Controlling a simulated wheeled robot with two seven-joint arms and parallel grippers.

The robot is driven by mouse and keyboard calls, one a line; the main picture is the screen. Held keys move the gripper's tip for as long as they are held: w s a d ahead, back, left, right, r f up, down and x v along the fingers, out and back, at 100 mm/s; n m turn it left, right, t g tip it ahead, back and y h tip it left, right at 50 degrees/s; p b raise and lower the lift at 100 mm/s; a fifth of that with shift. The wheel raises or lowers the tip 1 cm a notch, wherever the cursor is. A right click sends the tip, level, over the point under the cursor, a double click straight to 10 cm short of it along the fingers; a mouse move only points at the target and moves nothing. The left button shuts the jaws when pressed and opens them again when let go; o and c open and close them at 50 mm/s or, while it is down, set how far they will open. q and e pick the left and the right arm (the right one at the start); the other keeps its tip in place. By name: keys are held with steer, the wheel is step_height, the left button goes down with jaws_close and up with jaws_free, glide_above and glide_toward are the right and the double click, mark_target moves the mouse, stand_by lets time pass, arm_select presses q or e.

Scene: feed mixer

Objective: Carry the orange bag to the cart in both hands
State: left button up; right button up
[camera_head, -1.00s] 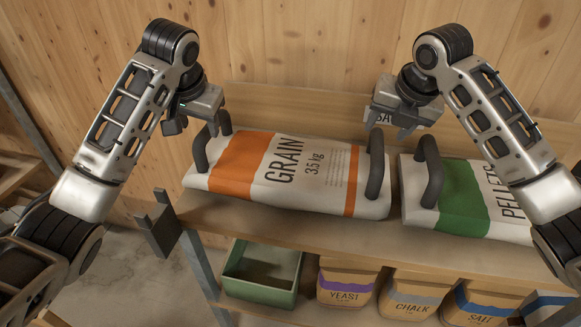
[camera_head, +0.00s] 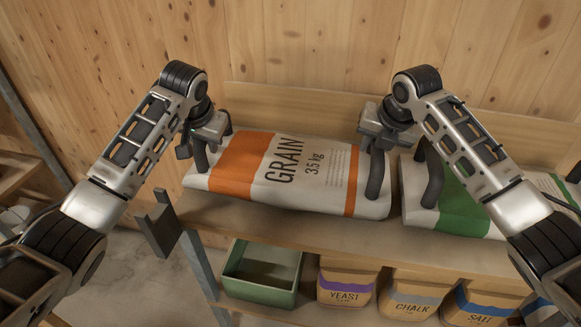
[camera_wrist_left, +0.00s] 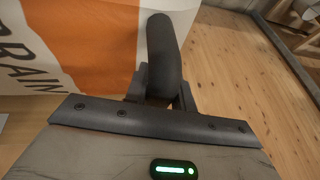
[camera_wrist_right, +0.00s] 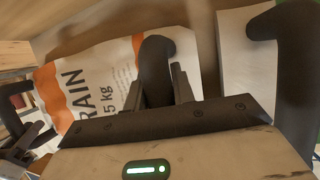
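The orange bag (camera_head: 238,168) is white with orange bands and reads GRAIN 3.5 kg. It lies flat on the wooden shelf, with a dark upright handle at each end. My left gripper (camera_head: 201,146) is at the left handle; in the left wrist view its fingers (camera_wrist_left: 164,92) stand on either side of the handle (camera_wrist_left: 163,50), apparently open. My right gripper (camera_head: 377,142) is at the right handle (camera_head: 376,178); in the right wrist view its fingers (camera_wrist_right: 159,92) straddle the handle (camera_wrist_right: 154,62), also apparently open. Finger contact is hard to judge. The cart is not clearly identifiable.
A green PELLETS bag (camera_head: 462,205) with a dark handle (camera_head: 433,178) lies close to the right of the orange bag. A wooden wall stands behind.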

arm_select(q)
jaws_close()
arm_select(e)
jaws_close()
stand_by(0.8)
